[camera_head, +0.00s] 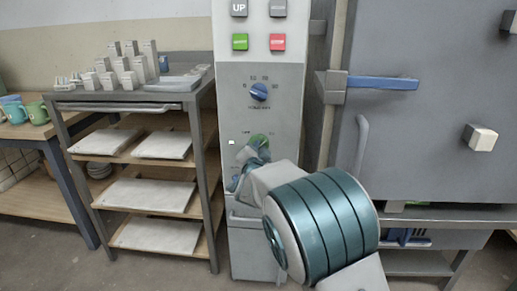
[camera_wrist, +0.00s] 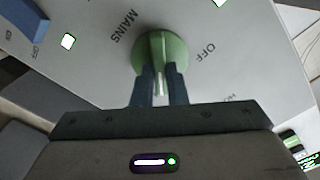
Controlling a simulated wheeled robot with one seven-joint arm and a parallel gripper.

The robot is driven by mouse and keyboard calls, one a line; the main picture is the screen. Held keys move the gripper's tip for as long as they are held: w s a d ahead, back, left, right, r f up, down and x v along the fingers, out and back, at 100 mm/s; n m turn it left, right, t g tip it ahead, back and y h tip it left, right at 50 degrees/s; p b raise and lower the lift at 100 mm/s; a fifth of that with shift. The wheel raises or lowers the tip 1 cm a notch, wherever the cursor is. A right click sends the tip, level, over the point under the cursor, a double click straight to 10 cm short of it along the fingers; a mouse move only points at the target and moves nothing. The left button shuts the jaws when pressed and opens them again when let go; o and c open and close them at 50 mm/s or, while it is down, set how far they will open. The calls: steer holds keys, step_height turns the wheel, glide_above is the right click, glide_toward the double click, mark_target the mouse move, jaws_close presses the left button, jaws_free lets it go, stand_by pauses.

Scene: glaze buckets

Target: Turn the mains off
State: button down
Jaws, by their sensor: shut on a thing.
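The mains switch is a round green rotary knob (camera_wrist: 150,47) with a raised grip bar, on the grey control panel (camera_wrist: 95,70). In the wrist view the word MAINS is printed left of it and OFF right of it. My gripper (camera_wrist: 160,72) has its two dark fingers on either side of the grip bar, shut on it. A pale strip of the bar shows between the fingers. In the head view the green knob (camera_head: 259,140) is low on the panel, partly hidden by my gripper (camera_head: 256,151).
Above on the panel are a blue dial (camera_head: 259,92), a green button (camera_head: 240,42) and a red button (camera_head: 277,42). A grey kiln-like cabinet (camera_head: 420,130) with a blue handle (camera_head: 383,83) stands at right. A shelf rack (camera_head: 190,105) with boards stands at left.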

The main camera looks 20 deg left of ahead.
steer(key=shift+s+a+n+p, duration=0.1)
steer(key=shift+a+n+p, duration=0.05)
steer(key=shift+n+p, duration=2.3)
steer(key=shift+a+n+p, duration=0.15)
steer(key=shift+n+p, duration=1.45)
steer(key=shift+n, duration=1.75)
steer(key=shift+s+a+n+p, duration=0.1)
steer(key=shift+a+n+p, duration=0.05)
steer(key=shift+n+p, duration=2.3)
steer(key=shift+f+n+b, duration=0.1)
steer(key=shift+n+b, duration=0.3)
steer(key=shift+n, duration=0.25)
steer(key=c, duration=1.4)
jaws_free()
steer(key=shift+c, duration=0.2)
